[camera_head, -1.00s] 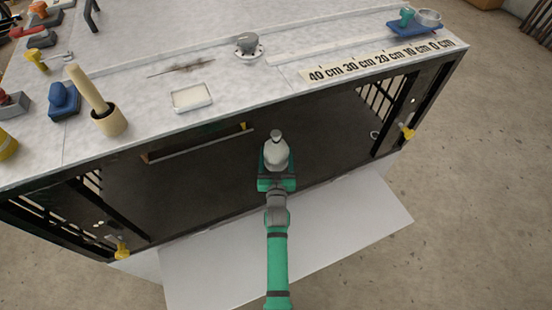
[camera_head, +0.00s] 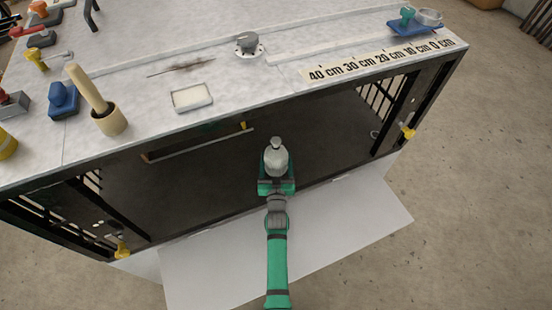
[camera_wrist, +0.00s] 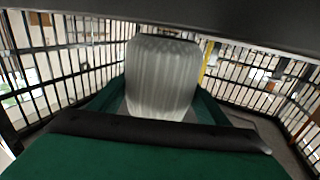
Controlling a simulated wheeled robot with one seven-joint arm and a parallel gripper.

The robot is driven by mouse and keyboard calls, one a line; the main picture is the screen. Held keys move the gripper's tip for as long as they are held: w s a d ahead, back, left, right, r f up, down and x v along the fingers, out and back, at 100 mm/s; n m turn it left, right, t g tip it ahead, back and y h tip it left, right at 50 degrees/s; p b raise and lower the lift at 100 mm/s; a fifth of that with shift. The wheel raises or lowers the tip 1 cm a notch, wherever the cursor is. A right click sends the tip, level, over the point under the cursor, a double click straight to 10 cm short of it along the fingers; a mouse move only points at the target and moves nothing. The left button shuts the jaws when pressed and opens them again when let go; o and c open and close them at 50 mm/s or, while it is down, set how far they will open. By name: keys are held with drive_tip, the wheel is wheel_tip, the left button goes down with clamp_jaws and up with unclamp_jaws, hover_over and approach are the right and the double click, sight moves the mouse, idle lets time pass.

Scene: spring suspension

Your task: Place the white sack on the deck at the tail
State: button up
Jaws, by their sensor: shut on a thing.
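The white sack (camera_head: 276,162) is a pale, rounded bag with a narrow neck and a small knob on top. My gripper (camera_head: 277,182), green, is shut on it and holds it upright at the open front of the dark cage. In the wrist view the sack (camera_wrist: 162,78) fills the middle between the green fingers. A long narrow board edge (camera_head: 200,147) shows inside the cage, behind and left of the sack, with a small yellow piece at its right end. Whether it belongs to the deck I cannot tell. The bench top hides the cage's rear.
The pale bench top (camera_head: 130,50) overhangs the cage opening. Barred walls (camera_head: 376,100) close the sides. Yellow knobs (camera_head: 408,132) stand at the front corners. A white panel (camera_head: 350,215) lies below the opening. The dark floor (camera_head: 185,185) beside my gripper is clear.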

drive_tip(key=o, duration=1.6)
drive_tip(key=shift+f, duration=0.1)
drive_tip(key=shift+c, duration=0.2)
drive_tip(key=shift+r, duration=0.45)
drive_tip(key=s+a, duration=0.1)
drive_tip(key=s, duration=1.1)
drive_tip(key=shift+r, duration=0.2)
drive_tip(key=shift+s, duration=0.1)
drive_tip(key=s+a+r+g+y, duration=0.1)
drive_tip(key=s+a+r, duration=0.15)
drive_tip(key=s, duration=1.15)
drive_tip(key=s+a+r+g, duration=0.1)
drive_tip(key=s+r, duration=0.2)
drive_tip(key=s, duration=1.1)
drive_tip(key=s+a+r, duration=0.1)
drive_tip(key=s+r, duration=0.5)
drive_tip(key=s, duration=0.2)
drive_tip(key=shift+r+n+g, duration=0.3)
drive_tip(key=shift+r+n, duration=0.05)
drive_tip(key=shift+n, duration=0.05)
